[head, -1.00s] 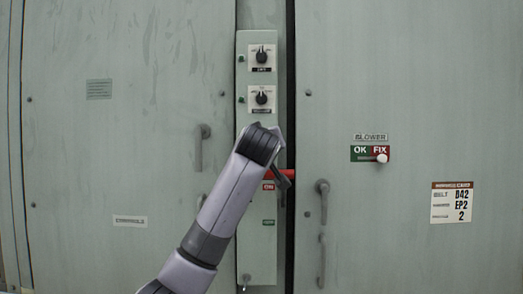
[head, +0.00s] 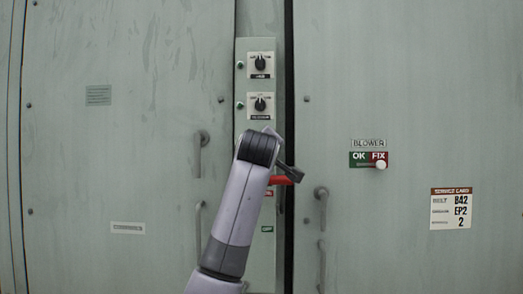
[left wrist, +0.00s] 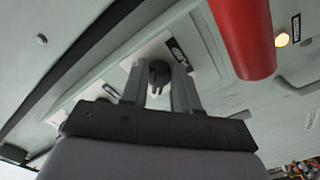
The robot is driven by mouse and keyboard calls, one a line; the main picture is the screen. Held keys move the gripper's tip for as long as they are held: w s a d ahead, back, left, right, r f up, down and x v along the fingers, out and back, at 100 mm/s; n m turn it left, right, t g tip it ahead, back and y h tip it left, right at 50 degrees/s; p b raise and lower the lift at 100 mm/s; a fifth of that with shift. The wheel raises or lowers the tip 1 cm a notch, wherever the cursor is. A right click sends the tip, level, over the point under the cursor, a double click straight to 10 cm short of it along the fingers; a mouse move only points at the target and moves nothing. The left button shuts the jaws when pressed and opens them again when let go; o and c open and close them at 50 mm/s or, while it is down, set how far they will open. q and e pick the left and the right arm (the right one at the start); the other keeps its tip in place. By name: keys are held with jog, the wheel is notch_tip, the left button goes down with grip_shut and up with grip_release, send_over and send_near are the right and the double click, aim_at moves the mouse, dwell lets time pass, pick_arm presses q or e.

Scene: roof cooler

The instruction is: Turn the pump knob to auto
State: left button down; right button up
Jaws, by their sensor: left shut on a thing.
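A narrow pale green control panel (head: 243,160) stands between two large doors. It carries an upper dark knob (head: 260,62) and a lower dark knob (head: 260,103) on white plates, both with pointers roughly upright. Their labels are too small to read. In the left wrist view my left gripper (left wrist: 160,88) is shut on a dark knob (left wrist: 159,68) in front of a light plate. Which knob this is, and its pointer setting, I cannot tell. My right gripper is not in view.
A red handle (head: 283,180) juts out beside my left wrist; a red bar (left wrist: 243,35) is close to the gripper in the wrist view. Door handles (head: 197,153) (head: 321,205) flank the panel.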

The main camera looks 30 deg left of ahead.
pick_arm(q)
jog(key=c, duration=0.9)
grip_release()
jog(key=b+v, duration=0.2)
jog(key=v, duration=0.5)
jog(key=shift+s, duration=0.1)
jog(key=shift+f, duration=0.1)
